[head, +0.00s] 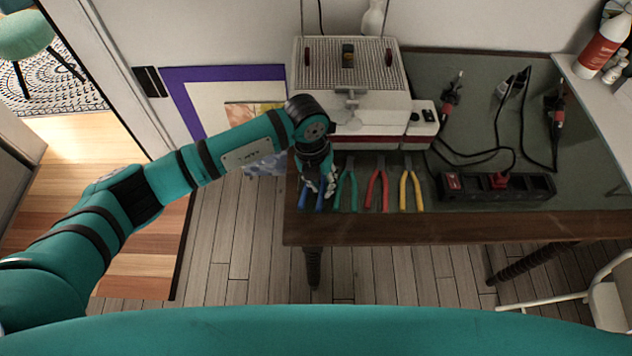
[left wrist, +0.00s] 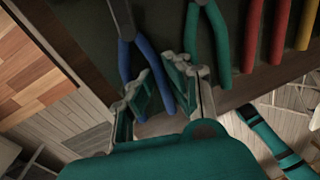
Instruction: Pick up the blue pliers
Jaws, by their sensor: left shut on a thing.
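The blue pliers (head: 319,201) lie at the left front edge of the green-topped table (head: 390,225), partly hidden by my left gripper in the head view. My left gripper (head: 317,187) reaches down over their handles. In the left wrist view the blue pliers (left wrist: 126,62) have their handles spread, and the fingers of my left gripper (left wrist: 155,95) are around one blue handle, shut on it. The pliers' head runs out of the top of that view. My right gripper is in neither view.
Green pliers (head: 346,190) lie close to the right of the blue ones, then red pliers (head: 377,190) and yellow pliers (head: 410,190). A white machine (head: 350,90) stands behind them. A black power strip (head: 530,187) and soldering tools (head: 452,95) lie further right.

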